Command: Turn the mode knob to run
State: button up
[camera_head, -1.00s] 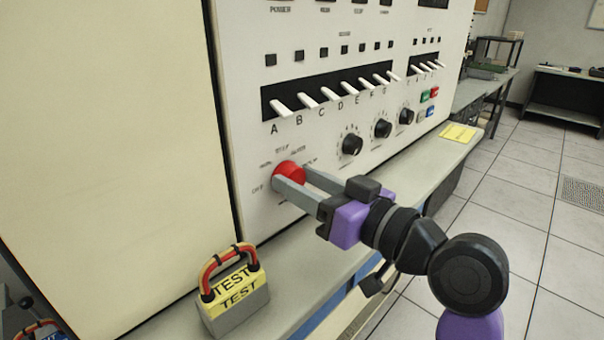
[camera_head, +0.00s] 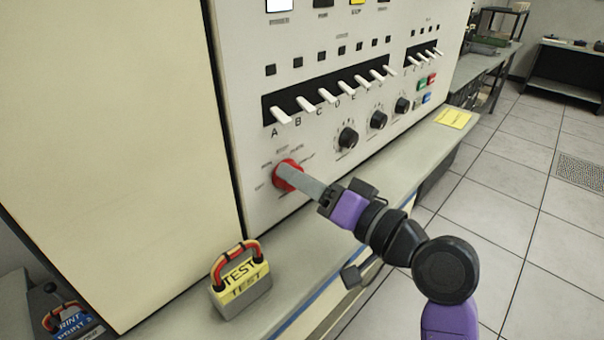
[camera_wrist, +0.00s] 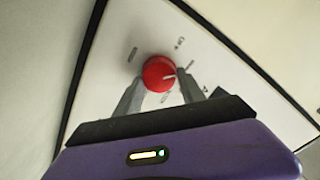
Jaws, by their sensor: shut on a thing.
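The red mode knob (camera_head: 286,175) is on the lower left of the white control panel, with small labels around it that are too blurred to read. In the wrist view the red knob (camera_wrist: 158,73) shows a white pointer line toward its right side. My gripper (camera_head: 298,178) is shut on the knob, one finger on each side. The wrist view also shows my gripper (camera_wrist: 157,84) with its fingers at the knob's left and right. In the head view the fingers overlap and hide part of the knob.
A yellow TEST block with a red handle (camera_head: 241,283) stands on the ledge below the knob. Several white lever switches (camera_head: 327,95) and black knobs (camera_head: 348,138) are on the panel. A yellow note (camera_head: 454,118) lies on the ledge at right. Floor at right is clear.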

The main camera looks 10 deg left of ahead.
dwell(0.4)
jog(key=o, duration=1.3)
jog(key=shift+o, duration=0.2)
jog(key=b+v, duration=0.1)
jog(key=v, duration=0.7)
jog(key=shift+w, duration=0.1)
